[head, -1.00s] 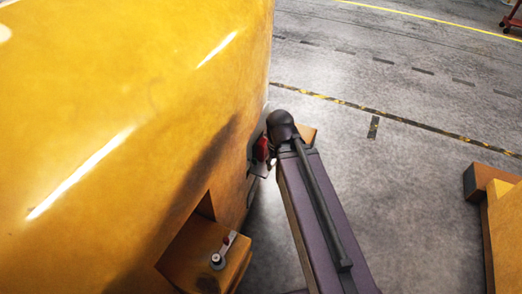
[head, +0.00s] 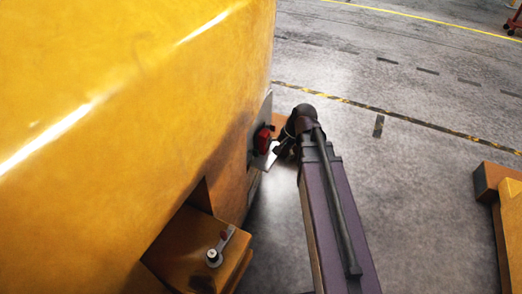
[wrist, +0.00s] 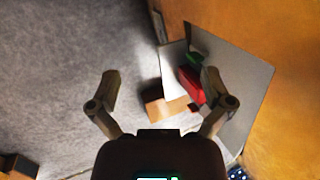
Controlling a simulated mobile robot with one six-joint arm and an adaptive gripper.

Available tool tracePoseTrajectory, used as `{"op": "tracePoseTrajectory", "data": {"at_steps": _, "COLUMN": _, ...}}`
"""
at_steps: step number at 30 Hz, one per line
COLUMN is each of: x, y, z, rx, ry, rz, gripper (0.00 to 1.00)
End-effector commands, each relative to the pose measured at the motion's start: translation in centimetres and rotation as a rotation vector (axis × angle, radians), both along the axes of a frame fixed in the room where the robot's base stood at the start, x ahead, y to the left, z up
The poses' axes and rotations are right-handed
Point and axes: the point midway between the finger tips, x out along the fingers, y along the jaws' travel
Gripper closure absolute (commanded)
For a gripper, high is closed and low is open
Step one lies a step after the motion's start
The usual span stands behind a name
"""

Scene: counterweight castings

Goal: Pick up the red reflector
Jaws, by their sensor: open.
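The red reflector (head: 263,139) sits by a light grey plate (head: 266,160) at the side of the large yellow casting. In the wrist view the red reflector (wrist: 191,84) lies against the pale grey plate (wrist: 240,85), just left of my right finger, which partly hides it. My gripper (wrist: 157,90) is open and empty, with its fingers spread wide. In the head view my gripper (head: 284,150) is small and dark, just right of the reflector, and its fingers are hard to make out.
The large yellow casting (head: 120,100) fills the left. A lower yellow block with a small lever (head: 218,250) juts out below. A green piece (wrist: 194,58) sits by the reflector. Another yellow casting (head: 510,220) stands at right. Grey floor (head: 420,190) between is clear.

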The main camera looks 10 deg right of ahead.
Motion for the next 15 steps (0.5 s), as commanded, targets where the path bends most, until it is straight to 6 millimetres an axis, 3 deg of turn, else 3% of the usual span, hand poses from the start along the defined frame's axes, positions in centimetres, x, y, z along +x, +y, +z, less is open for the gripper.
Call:
{"op": "tracePoseTrajectory", "data": {"at_steps": 1, "x": 1.0, "y": -0.3, "z": -1.8, "rx": 0.04, "ry": 0.007, "rz": -0.061, "gripper": 0.0}}
{"op": "tracePoseTrajectory", "data": {"at_steps": 15, "x": 7.9, "y": -3.2, "z": -7.1, "rx": 0.482, "ry": 0.151, "rz": -0.628, "gripper": 0.0}}
